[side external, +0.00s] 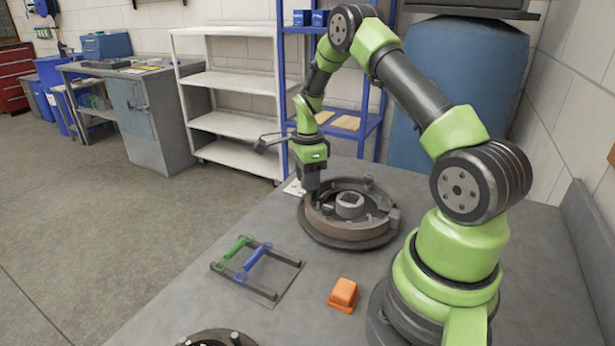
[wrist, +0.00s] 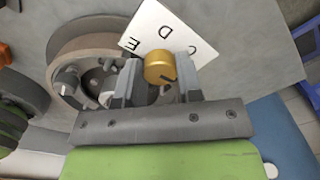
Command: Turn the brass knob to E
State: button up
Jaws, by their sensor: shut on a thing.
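The brass knob (wrist: 158,64) sits between the two fingers of my gripper (wrist: 156,72) in the wrist view, and the fingers are shut on it. A short dark mark shows on the knob's near side. I cannot tell which letter it lines up with. A white card (wrist: 150,25) lies beyond the knob, with the letters D and E readable and another partly hidden by the right finger. In the side view my gripper (side external: 312,192) points down at the left edge of the round housing (side external: 345,240). It hides the knob there, and only a corner of the card (side external: 293,187) shows.
The round housing has raised bolts and a central hub (side external: 350,204). A frame with green and blue handles (side external: 258,265) and an orange block (side external: 343,295) lie on the grey table (side external: 190,310). Another round part (side external: 217,338) is at the front edge. Shelves stand behind.

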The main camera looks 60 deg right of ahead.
jog(key=n, duration=0.4)
jog(key=shift+n, duration=0.3)
jog(key=n, duration=0.4)
jog(key=shift+n, duration=0.3)
jog(key=n, duration=1.3)
jog(key=shift+n, duration=0.3)
jog(key=n, duration=0.3)
jog(key=shift+n, duration=0.3)
jog(key=n, duration=0.8)
jog(key=shift+n, duration=0.3)
